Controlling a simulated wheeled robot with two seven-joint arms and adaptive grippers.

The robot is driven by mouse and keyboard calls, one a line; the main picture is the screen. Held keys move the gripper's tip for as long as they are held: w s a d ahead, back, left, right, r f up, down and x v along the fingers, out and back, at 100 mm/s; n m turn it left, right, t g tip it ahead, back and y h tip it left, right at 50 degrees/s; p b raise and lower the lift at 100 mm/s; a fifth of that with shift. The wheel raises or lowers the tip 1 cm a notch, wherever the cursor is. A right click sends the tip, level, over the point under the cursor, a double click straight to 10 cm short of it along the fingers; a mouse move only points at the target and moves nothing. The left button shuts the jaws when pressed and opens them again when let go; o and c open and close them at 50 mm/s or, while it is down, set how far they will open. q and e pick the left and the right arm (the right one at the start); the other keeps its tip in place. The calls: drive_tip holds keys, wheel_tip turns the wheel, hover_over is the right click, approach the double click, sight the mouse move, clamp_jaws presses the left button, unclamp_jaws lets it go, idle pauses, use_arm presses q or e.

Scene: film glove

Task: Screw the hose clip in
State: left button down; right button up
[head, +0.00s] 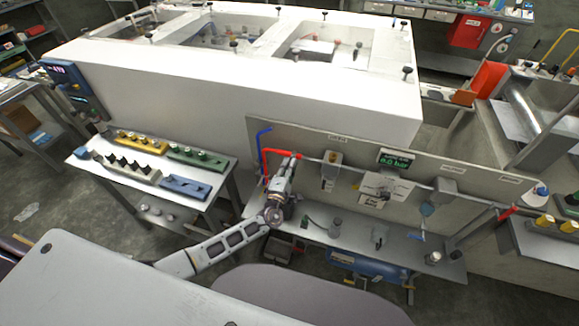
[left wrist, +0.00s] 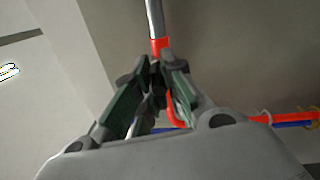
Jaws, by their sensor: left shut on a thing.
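My left gripper (head: 292,160) is at the joint where a red hose (head: 278,152) meets a grey metal pipe (head: 314,159) along the panel. In the left wrist view its fingers (left wrist: 157,72) are closed at the red hose end (left wrist: 160,47), which sits on the metal pipe (left wrist: 154,18). The red hose continues behind and below the fingers, then runs right. A hose clip cannot be told apart there; the fingers hide what is between them. My right gripper is not in view.
A blue hose (head: 262,137) rises beside the red one. A pressure display (head: 396,159) and valve boxes are on the panel (head: 440,178) to the right. A shelf (head: 350,244) with small parts lies below. A table (head: 207,199) with coloured trays stands left.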

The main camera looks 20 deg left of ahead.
use_arm(q)
drive_tip(key=c, duration=1.5)
unclamp_jaws()
drive_tip(key=shift+s+f, duration=0.2)
drive_tip(key=shift+f, duration=0.1)
drive_tip(key=shift+o, duration=0.4)
drive_tip(key=shift+r, duration=0.15)
drive_tip(key=shift+w, duration=0.1)
drive_tip(key=s, duration=1.2)
drive_tip(key=shift+a+f, duration=0.15)
drive_tip(key=shift+f, duration=0.25)
drive_tip(key=shift+n, duration=0.3)
